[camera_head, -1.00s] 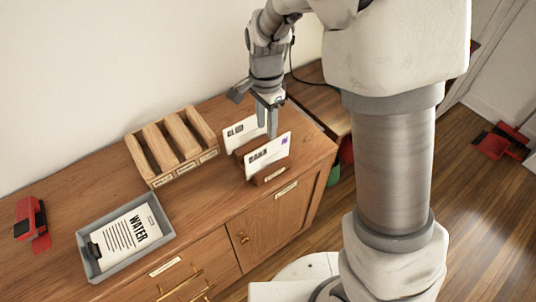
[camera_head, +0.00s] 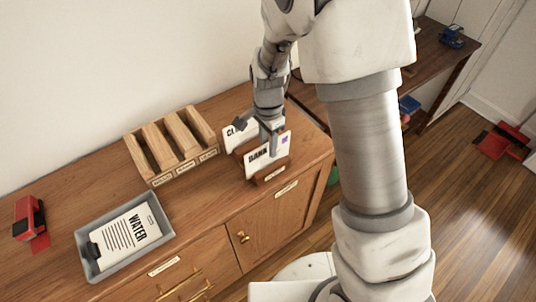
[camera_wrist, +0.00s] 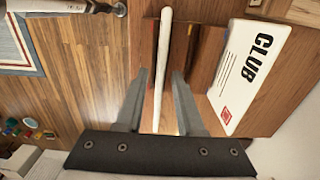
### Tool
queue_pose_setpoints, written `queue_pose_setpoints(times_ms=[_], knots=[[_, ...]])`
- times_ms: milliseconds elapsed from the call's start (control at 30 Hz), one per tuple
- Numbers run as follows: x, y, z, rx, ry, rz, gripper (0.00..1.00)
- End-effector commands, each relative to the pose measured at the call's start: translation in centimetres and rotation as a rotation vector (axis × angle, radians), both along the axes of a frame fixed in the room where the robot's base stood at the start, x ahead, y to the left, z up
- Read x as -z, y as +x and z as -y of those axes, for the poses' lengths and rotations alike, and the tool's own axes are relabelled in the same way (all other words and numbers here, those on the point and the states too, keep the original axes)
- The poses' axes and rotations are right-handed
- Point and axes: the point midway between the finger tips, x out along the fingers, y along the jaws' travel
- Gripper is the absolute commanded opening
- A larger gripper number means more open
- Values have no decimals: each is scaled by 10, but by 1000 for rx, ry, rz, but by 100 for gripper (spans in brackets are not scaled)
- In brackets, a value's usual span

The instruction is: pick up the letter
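A white letter marked BANK (camera_head: 259,160) stands upright in a wooden holder (camera_head: 272,174) on the right end of the cabinet top. A second white letter, marked CLUB (camera_head: 231,135), stands behind it and is partly hidden. My gripper (camera_head: 270,147) points down at the BANK letter. In the wrist view, the BANK letter shows edge-on as a thin white strip (camera_wrist: 162,50) between the two fingers of my gripper (camera_wrist: 160,80). The fingers are open, with a gap on each side of the strip. The CLUB letter (camera_wrist: 250,70) lies to the right, outside the fingers.
A wooden slotted sorter (camera_head: 170,146) stands left of the letters. A grey tray (camera_head: 92,228) holds a WATER sheet (camera_head: 125,236) on a clipboard. A red stapler-like object (camera_head: 29,216) sits at the far left. A desk (camera_head: 440,60) stands beyond the cabinet at the right.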

Motion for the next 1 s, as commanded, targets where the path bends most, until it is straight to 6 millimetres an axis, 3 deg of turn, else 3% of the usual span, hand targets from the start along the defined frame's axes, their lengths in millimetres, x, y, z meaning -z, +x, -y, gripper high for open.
queue_pose_setpoints(times_ms=[33,200,733,867,1000], knots=[[0,0,0,0,0,0,26],[0,0,0,0,0,0,0],[-3,0,0,0,1,1,0],[-13,0,0,-1,1,1,0],[-35,1,-1,-3,2,3,0]])
